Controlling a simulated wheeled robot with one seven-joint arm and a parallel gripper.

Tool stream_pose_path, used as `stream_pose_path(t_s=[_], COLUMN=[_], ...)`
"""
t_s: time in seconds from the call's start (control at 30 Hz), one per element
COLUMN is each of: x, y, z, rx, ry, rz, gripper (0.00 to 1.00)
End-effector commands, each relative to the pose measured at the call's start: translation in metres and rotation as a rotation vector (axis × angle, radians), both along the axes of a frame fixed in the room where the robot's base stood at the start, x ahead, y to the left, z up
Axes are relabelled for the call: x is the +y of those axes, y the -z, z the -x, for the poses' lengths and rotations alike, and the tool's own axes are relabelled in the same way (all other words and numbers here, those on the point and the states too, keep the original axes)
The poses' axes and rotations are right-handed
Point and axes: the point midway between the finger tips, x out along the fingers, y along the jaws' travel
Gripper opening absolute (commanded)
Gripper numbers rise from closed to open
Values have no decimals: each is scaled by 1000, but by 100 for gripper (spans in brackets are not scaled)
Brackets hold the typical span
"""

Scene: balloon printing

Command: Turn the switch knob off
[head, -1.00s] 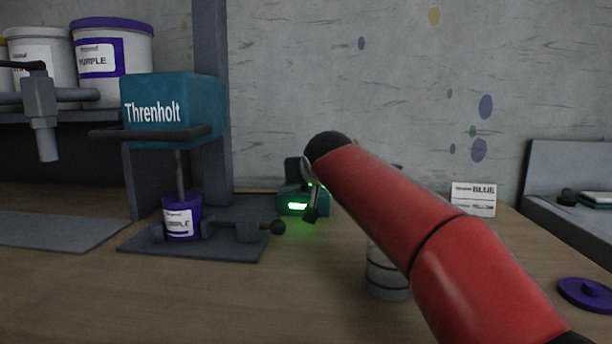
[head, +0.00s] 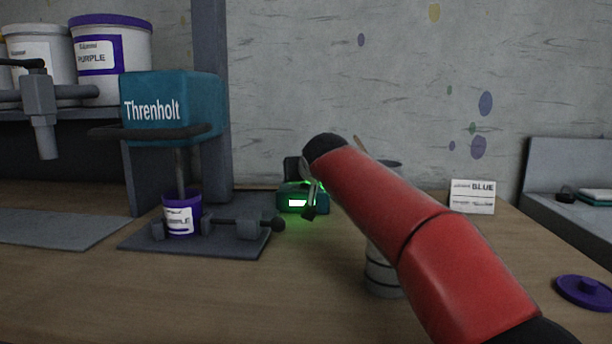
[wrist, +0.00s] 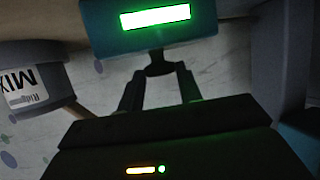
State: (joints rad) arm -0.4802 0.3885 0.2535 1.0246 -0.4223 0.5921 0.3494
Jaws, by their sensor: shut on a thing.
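The switch box is a small teal box (head: 291,191) at the back of the table, with a bright lit display and a green glow around it. In the wrist view the same box (wrist: 100,35) is at the top, with its lit display facing me. A dark knob (wrist: 159,67) sits at the box's near edge. My gripper (wrist: 158,76) has its fingers closed around this knob. In the head view my gripper (head: 314,200) is at the box's right side, and my red arm partly hides the box. The knob's turn angle cannot be made out.
A teal Threnholt press (head: 170,105) stands left, with a purple-labelled cup (head: 180,218) on its base. A grey cylinder (head: 383,275) is partly hidden by my arm. A labelled MIX container (wrist: 32,85) is left in the wrist view. A purple lid (head: 585,291) lies right. The front table is clear.

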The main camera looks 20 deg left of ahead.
Motion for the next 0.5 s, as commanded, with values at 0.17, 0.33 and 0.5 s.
stream_pose_path(t_s=[0.17, 0.33, 0.5], x=[-4, -7, -9], y=[-2, -3, -1], z=[-2, -5, -7], rx=[2, 4, 5], ry=[-46, -144, -264], rz=[0, -1, -6], gripper=[12, 12, 12])
